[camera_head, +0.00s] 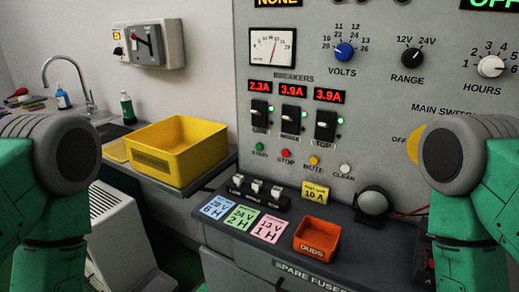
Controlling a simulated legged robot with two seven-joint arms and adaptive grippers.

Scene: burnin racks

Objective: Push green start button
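The green start button (259,147) is a small round button on the grey control panel (400,105), below the breakers and above its "START" label. It is at the left end of a row with a red stop button (285,153), an orange mute button (314,160) and a white clear button (345,169). Nothing covers the green button. My green arms show at the left and right edges, well apart from it. Neither gripper is in view.
A dark shelf below the panel holds coloured cards (242,218), a yellow fuse label (315,192), an orange "DUDS" bin (317,239) and a round grey knob (373,203). A yellow bin (180,149) stands on the left counter. Space before the buttons is clear.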

